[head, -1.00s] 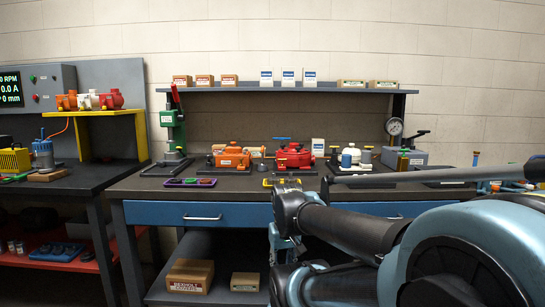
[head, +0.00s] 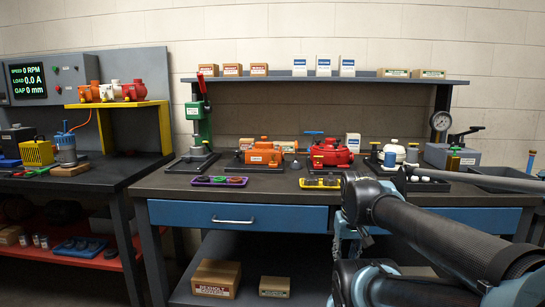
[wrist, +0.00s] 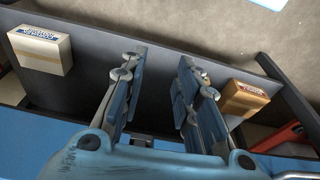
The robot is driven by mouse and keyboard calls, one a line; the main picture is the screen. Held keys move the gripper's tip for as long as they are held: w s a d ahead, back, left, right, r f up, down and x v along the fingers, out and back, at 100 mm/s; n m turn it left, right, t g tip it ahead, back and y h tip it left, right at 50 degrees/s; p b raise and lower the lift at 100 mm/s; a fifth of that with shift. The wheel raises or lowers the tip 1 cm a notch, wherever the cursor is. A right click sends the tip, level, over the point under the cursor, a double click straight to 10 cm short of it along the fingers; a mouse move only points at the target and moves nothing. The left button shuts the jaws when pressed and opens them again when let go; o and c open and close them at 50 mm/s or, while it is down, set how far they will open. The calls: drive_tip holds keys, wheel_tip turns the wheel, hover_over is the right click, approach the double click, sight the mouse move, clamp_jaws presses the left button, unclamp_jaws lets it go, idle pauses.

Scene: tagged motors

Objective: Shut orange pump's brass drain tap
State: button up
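The orange pump (head: 263,154) sits on a dark tray on the workbench, between the green press and the red pump, in the head view. Its brass drain tap is too small to make out, so I cannot tell how it is set. My gripper (wrist: 160,64) is open and empty in the wrist view, with its two blue fingers apart. It faces the low shelf under the bench. In the head view my arm covers the front right of the bench, and the gripper hangs below the bench top, right of and nearer than the pump.
A green press (head: 199,130) stands left of the pump, a red pump (head: 331,153) right. Purple (head: 219,181) and yellow (head: 320,183) part trays lie in front. The bench's blue drawer (head: 240,215) has a projecting handle. Cardboard boxes (head: 217,277) stand on the low shelf.

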drive_tip(key=w+a+r, duration=0.3)
drive_tip(key=w+r, duration=0.8)
drive_tip(key=r, duration=0.4)
wheel_tip(320, 180, up, 22)
drive_tip(key=m+g+y, duration=0.2)
drive_tip(key=m, duration=0.1)
hover_over(273, 156)
drive_tip(key=d, duration=0.3)
drive_tip(key=a+f, duration=0.1)
drive_tip(key=f, duration=0.4)
drive_tip(key=a+f, duration=0.1)
drive_tip(key=f, duration=0.4)
drive_tip(key=a+f, duration=0.1)
drive_tip(key=f, duration=0.5)
drive_tip(key=shift+w+f, duration=0.1)
drive_tip(key=shift+w, duration=0.15)
clamp_jaws()
